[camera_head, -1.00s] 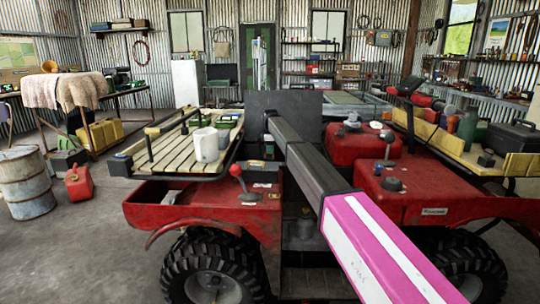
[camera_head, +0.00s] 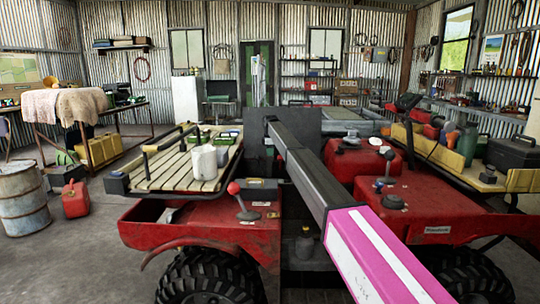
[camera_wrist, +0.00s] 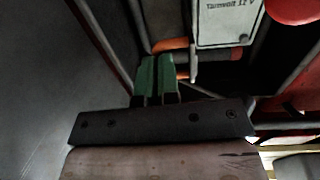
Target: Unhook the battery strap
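In the wrist view, the battery (camera_wrist: 228,22) shows at the top right with a pale label reading "12 V", upside down. An orange bar (camera_wrist: 172,45) with a darker right end runs beneath it. It may belong to the battery strap; the strap itself I cannot make out for sure. A thin grey upright piece (camera_wrist: 194,66) crosses the bar. My gripper (camera_wrist: 157,62) has two green fingers side by side with only a thin dark line between them. Their tips are at the bar's left part; whether they touch it is unclear. In the head view my arm hides my gripper and the battery.
A drum (camera_head: 22,195) and a red can (camera_head: 75,199) stand on open floor at left.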

